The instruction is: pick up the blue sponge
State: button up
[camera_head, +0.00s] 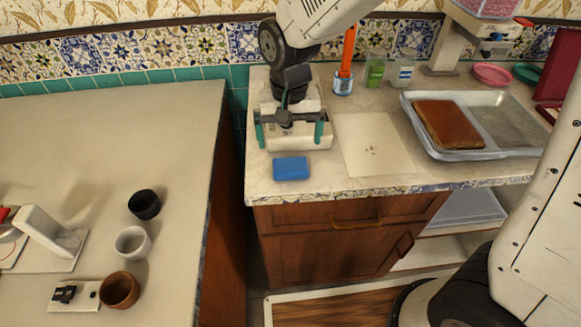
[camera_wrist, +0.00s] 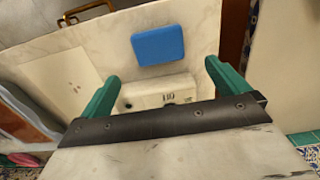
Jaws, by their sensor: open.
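The blue sponge (camera_head: 291,168) lies flat near the front left edge of the right-hand counter. It also shows in the wrist view (camera_wrist: 158,45), ahead of the fingertips. My gripper (camera_head: 289,136) is open, with its two green fingers spread apart and nothing between them that they grip. It is behind the sponge in the head view, over a white box-like object. In the wrist view my gripper (camera_wrist: 162,76) has its fingertips on either side of that object, short of the sponge.
The white object (camera_head: 300,120) stands just behind the sponge. A white sheet (camera_head: 370,143) lies to its right, then a metal tray (camera_head: 490,155) with a brown cake (camera_head: 447,122). Several cups stand on the left counter (camera_head: 130,120); a gap separates the counters.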

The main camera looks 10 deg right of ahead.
aim_at(290, 165)
jog(key=f, duration=0.7)
jog(key=shift+s+f, duration=0.35)
jog(key=shift+f, duration=0.05)
jog(key=shift+c, duration=0.3)
jog(key=c, duration=1)
jog(key=shift+r, duration=0.1)
